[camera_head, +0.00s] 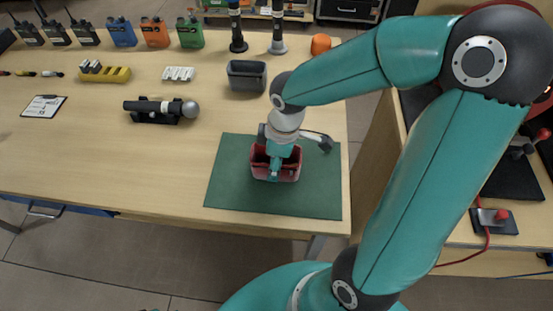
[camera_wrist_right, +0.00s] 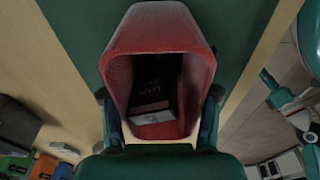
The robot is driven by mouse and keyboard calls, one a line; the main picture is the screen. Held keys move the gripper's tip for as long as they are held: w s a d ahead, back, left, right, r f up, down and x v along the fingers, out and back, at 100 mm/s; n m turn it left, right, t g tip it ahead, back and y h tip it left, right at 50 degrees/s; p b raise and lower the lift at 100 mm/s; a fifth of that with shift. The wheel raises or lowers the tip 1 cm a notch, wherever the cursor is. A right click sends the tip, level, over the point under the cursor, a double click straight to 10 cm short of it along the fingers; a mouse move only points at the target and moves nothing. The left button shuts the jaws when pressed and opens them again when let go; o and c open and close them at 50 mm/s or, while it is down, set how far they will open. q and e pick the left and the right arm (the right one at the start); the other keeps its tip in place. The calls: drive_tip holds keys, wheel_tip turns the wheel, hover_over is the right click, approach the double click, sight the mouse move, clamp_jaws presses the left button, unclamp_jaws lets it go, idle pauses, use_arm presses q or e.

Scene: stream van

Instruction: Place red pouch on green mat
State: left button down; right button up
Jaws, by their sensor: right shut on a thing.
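The red pouch (camera_head: 290,174) is at the middle of the green mat (camera_head: 232,180) in the head view. It is open-topped, and I cannot tell whether it rests on the mat or hangs just above it. My right gripper (camera_head: 275,164) reaches down over the pouch and is shut on it. In the right wrist view the pouch (camera_wrist_right: 190,35) lies between the two fingers, with a dark item with a pale label inside. The green mat (camera_wrist_right: 85,25) shows behind it. My left gripper is not in view.
A dark grey bin (camera_head: 246,76) stands behind the mat, and an orange object (camera_head: 320,44) is at the back right. A black flashlight-like item (camera_head: 160,108) lies on a stand to the left. Several radios line the back. The table's (camera_head: 110,155) front left is clear.

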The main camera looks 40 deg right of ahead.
drive_tip(key=shift+f, duration=0.15)
drive_tip(key=o, duration=1.2)
drive_tip(key=shift+c, duration=0.2)
drive_tip(key=shift+r, duration=0.3)
wheel_tip(320, 180, up, 12)
drive_tip(key=s+p, duration=0.1)
drive_tip(key=shift+d+f+p, duration=0.15)
drive_tip(key=shift+d+p, duration=0.15)
drive_tip(key=shift+d, duration=0.15)
